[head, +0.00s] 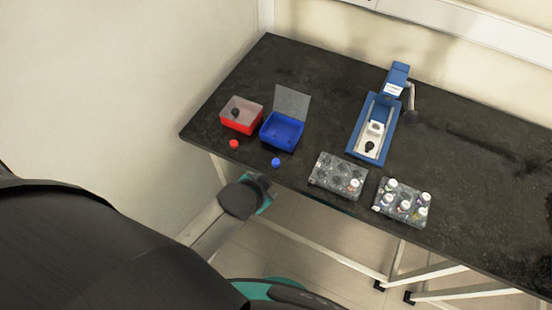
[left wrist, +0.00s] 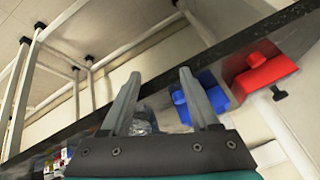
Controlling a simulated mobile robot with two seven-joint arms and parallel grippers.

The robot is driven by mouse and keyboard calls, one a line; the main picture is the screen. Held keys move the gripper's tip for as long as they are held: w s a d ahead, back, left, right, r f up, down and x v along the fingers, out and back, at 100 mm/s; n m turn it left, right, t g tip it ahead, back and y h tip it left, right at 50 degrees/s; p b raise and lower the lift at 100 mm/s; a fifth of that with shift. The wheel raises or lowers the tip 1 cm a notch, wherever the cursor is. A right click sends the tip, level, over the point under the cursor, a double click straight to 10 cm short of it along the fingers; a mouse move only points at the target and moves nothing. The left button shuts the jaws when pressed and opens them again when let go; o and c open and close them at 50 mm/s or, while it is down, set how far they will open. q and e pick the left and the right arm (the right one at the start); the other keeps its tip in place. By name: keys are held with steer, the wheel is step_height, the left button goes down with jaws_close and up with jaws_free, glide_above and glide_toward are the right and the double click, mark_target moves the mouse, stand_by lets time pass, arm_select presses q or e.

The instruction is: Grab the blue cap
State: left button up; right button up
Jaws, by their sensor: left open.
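The blue cap (head: 276,162) lies on the dark table near its front edge, in front of the blue box. In the left wrist view a small blue piece (left wrist: 179,97), which looks like the cap, shows against the blue box, close to the right-hand finger. My left gripper (head: 264,184) is just off the table's front edge, a little below and left of the cap in the head view. Its two fingers (left wrist: 157,88) are apart with nothing held between them. My right gripper is not in view.
The open blue box (head: 282,131) and the red box (head: 240,116) stand behind the cap. A red cap (head: 234,144) lies to the left. A clear rack (head: 338,176), a rack of vials (head: 402,202) and a blue device (head: 380,120) are to the right.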

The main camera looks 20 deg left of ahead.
arm_select(q)
steer(key=w+d+r+m+t+h, duration=0.25)
steer(key=w+r+m+t, duration=0.2)
steer(key=w+r, duration=0.4)
steer(key=w+d+r+m+t+h, duration=0.1)
steer(key=w+d+r+m+t, duration=0.4)
steer(key=r, duration=0.6)
steer(key=w+d+r+m+h, duration=0.2)
steer(key=d+r+m+h, duration=0.4)
steer(key=r+m, duration=0.3)
steer(key=s+d+r+m+g+h+p, duration=0.1)
steer(key=s+d+r+m+g+h, duration=0.15)
steer(key=d+m+h, duration=0.4)
steer(key=s+d+r+m+g+h, duration=0.2)
steer(key=s+d+m+g, duration=0.15)
steer(key=m, duration=0.65)
steer(key=s+d+f+m+g+y, duration=0.15)
steer(key=s+f+m+g, duration=0.25)
steer(key=m+g, duration=0.5)
steer(key=m+g+y, duration=0.1)
steer(key=m+y, duration=1.4)
steer(key=y, duration=0.1)
glide_above(276, 162)
steer(key=f, duration=2.1)
steer(key=shift+w+d+f, duration=0.1)
steer(key=shift+w+f, duration=0.1)
steer(key=shift+w, duration=0.05)
steer(key=shift+s+f, duration=0.2)
steer(key=shift+f, duration=2.75)
